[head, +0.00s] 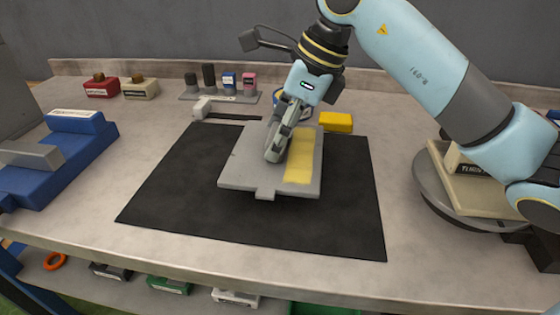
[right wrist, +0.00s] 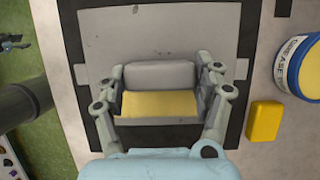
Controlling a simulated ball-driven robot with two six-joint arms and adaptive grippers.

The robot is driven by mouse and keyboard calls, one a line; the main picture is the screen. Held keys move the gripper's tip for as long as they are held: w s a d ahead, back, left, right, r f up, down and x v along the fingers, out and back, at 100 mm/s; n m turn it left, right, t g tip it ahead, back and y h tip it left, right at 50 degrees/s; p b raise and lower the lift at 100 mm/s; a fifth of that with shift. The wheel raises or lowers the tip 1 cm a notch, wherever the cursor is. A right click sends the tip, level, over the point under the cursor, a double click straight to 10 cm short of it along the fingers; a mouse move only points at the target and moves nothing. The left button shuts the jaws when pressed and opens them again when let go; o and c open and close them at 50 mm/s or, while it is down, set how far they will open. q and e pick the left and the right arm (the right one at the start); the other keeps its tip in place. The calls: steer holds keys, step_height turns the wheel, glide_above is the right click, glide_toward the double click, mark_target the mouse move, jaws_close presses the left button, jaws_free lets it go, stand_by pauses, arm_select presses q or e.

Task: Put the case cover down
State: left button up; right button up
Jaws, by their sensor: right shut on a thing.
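The case cover (head: 240,165) is a flat, light grey, worn plate with a yellow stripe (head: 302,162) and a small tab at its front edge. It is level over the middle of the black mat (head: 165,195); I cannot tell whether it touches the mat. My right gripper (head: 274,155) points down and is shut on the cover. In the right wrist view the cover (right wrist: 215,28) fills the upper middle, and the fingers (right wrist: 162,95) sit on both sides of a raised grey part.
A yellow block (head: 336,122) and a grease tub (right wrist: 301,65) stand behind the mat at the right. A blue fixture (head: 75,145) is at the left, a round turntable (head: 440,200) at the right. Small parts stand along the back. The mat's front is clear.

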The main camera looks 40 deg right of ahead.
mark_target(286, 144)
steer(key=shift+f+b, duration=1)
steer(key=shift+f, duration=0.9)
steer(key=shift+f, duration=0.2)
steer(key=o, duration=1.7)
steer(key=shift+o, duration=0.2)
steer(key=shift+r, duration=0.3)
steer(key=p+v, duration=0.9)
steer(key=v, duration=0.2)
steer(key=shift+s+d+r, duration=0.2)
steer(key=shift+r, duration=0.1)
